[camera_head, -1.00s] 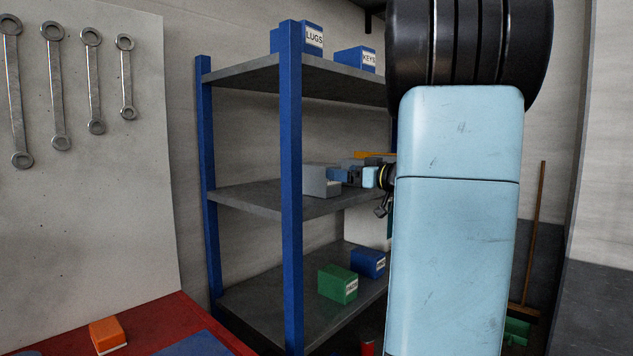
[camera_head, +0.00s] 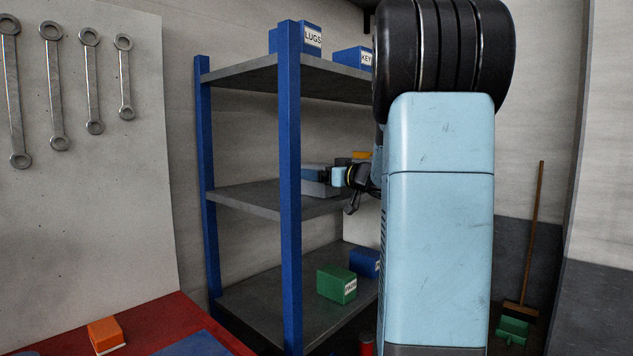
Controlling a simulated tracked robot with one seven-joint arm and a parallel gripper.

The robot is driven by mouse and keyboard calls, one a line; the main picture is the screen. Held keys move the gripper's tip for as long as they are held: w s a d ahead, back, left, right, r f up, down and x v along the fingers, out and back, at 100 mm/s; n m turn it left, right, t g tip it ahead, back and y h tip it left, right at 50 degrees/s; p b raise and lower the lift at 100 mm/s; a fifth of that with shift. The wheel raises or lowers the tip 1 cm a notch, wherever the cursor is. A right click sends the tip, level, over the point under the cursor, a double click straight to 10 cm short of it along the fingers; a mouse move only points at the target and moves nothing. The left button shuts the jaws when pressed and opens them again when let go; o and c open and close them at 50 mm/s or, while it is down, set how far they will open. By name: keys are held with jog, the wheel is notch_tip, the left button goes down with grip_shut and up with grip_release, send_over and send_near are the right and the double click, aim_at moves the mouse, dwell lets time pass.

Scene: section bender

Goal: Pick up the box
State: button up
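A grey box (camera_head: 320,189) sits on the middle shelf (camera_head: 262,199) of a blue-posted rack. My gripper (camera_head: 314,173) reaches in from the right at the height of the box and overlaps its upper part in the picture. I cannot tell whether it touches the box. The fingers are small and seen side-on, so whether they are open or shut does not show. My own arm covers the right part of the rack. Which box the task means is not marked in view.
The top shelf holds a blue LUGS box (camera_head: 312,40) and a blue KEYS box (camera_head: 353,56). A green box (camera_head: 336,284) and a blue box (camera_head: 364,262) sit on the bottom shelf. The front post (camera_head: 289,190) stands left of my gripper. An orange box (camera_head: 106,335) lies on the red surface.

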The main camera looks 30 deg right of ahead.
aim_at(321, 164)
jog(key=c, duration=1.2)
jog(key=shift+r, duration=0.1)
jog(key=shift+r, duration=0.25)
notch_tip(321, 164, up, 2)
jog(key=shift+r, duration=0.2)
jog(key=s+d+r, duration=0.2)
jog(key=s+r, duration=0.8)
jog(key=s, duration=0.4)
jog(key=shift+d, duration=0.2)
jog(key=shift+a, duration=0.1)
